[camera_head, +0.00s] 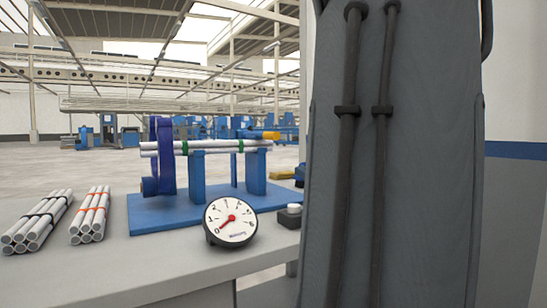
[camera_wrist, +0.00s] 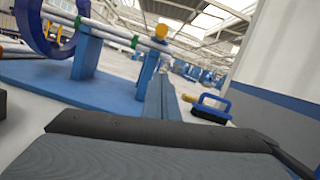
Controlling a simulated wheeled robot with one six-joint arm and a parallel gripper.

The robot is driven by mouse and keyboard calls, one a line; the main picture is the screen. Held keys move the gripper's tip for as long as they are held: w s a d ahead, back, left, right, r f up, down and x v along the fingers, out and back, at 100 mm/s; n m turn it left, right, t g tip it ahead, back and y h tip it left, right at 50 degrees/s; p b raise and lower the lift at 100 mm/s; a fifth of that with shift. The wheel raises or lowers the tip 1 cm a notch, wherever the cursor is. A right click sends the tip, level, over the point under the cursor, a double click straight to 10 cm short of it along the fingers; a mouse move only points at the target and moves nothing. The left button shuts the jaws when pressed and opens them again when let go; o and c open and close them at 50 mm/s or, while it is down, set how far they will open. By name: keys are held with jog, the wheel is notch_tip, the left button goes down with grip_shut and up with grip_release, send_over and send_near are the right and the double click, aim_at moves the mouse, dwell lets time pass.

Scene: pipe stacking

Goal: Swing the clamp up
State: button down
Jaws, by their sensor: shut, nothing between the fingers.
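A blue stand (camera_head: 205,176) holds white pipes (camera_head: 215,146) with green bands on its uprights. A blue part with an orange-yellow end (camera_head: 271,135), which looks like the clamp, lies at the pipes' right end. Its yellow end also shows in the wrist view (camera_wrist: 160,31), above and beyond my gripper. A purple-blue loop (camera_head: 165,150) goes around the pipes' left end and shows at the wrist view's upper left (camera_wrist: 35,30). My gripper (camera_wrist: 165,132), dark grey along the bottom of the wrist view, appears shut and empty, apart from the stand. The head view does not show it.
Two banded pipe bundles (camera_head: 36,220) (camera_head: 91,214) lie on the grey table (camera_head: 110,270) at left. A round gauge (camera_head: 230,221) stands in front of the stand. A brush with a blue handle (camera_wrist: 211,107) lies beyond my gripper. My arm hides much of the head view's right.

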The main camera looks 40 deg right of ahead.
jog(key=shift+w+a, duration=0.15)
jog(key=w+d+r+b, duration=0.1)
jog(key=w+r+b, duration=0.1)
jog(key=w+r, duration=0.4)
jog(key=w, duration=0.3)
jog(key=shift+w+r+b, duration=0.15)
jog(key=shift+w+b, duration=0.15)
jog(key=shift+r, duration=0.15)
dwell(0.4)
